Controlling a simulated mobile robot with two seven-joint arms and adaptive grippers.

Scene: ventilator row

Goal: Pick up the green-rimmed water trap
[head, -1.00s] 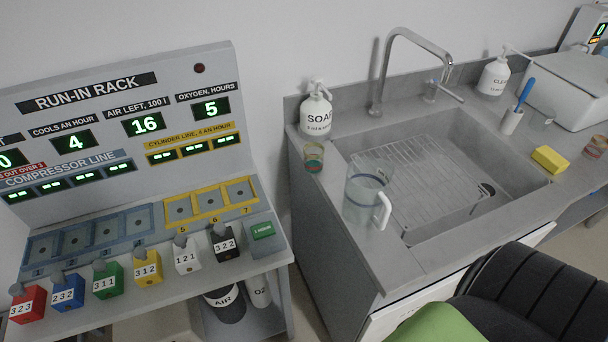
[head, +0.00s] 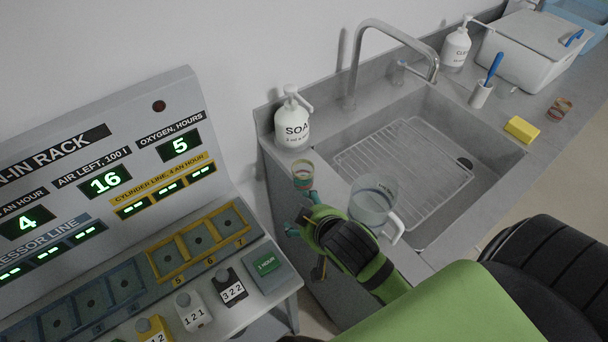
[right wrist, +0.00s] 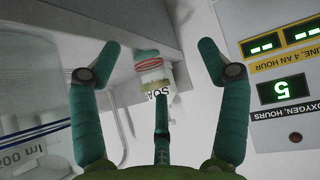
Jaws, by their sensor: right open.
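A small cup-like trap (head: 302,174) stands on the counter's left front corner, just in front of the soap bottle. In the right wrist view this trap (right wrist: 150,68) shows red bands and a teal-green end, and lies between the spread fingertips in the picture, beyond them. A similar small banded trap (head: 560,110) stands far right on the counter; its rim colour is hard to tell. My right gripper (head: 304,214) is open and empty, just off the counter's left edge, near the first trap. Its fingers also show in the right wrist view (right wrist: 157,62). My left gripper is out of view.
A clear jug (head: 373,203) with a white handle stands close right of my right gripper, by the sink (head: 425,155). The soap bottle (head: 292,122) is behind the near trap. The run-in rack (head: 150,110) is at the left. A yellow sponge (head: 521,129) lies at the right.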

